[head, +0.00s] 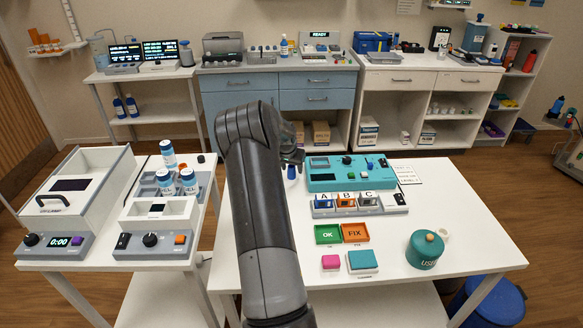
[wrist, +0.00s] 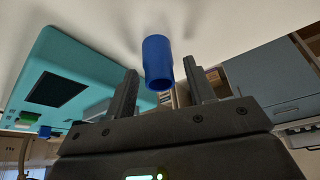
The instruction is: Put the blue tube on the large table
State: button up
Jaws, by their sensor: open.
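The blue tube (head: 291,172) stands at the back left of the large white table (head: 450,262), partly under my gripper. My gripper (head: 293,156) is just above and around it, largely behind my arm. In the wrist view, the picture is upside down and the tube (wrist: 157,60) shows between the two separated dark fingers of my gripper (wrist: 160,75). There is a visible gap on each side of the tube. The gripper is open and not closed on it.
A teal device (head: 350,180) stands right of the tube, with an A-B-C block in front. OK (head: 328,234) and FIX (head: 355,232) tiles and a teal pot (head: 425,250) lie further forward. A smaller table with white-lidded bottles (head: 188,181) stands left, across a narrow gap.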

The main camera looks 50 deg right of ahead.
jog(key=shift+r, duration=0.15)
jog(key=v, duration=1.2)
jog(key=s+a+r+n+t+y, duration=0.15)
jog(key=a+r, duration=0.35)
jog(key=a, duration=0.6)
jog(key=s+a+r+n+t, duration=0.1)
jog(key=s+a+r+n, duration=0.15)
jog(key=a+r, duration=0.55)
jog(key=s+a+r+n+t+y, duration=0.1)
jog(key=a+r+n, duration=0.15)
jog(key=a, duration=1.05)
jog(key=s+a+n+y, duration=0.1)
jog(key=s+a+n, duration=0.6)
jog(key=s+a, duration=1.2)
jog(key=shift+a, duration=0.2)
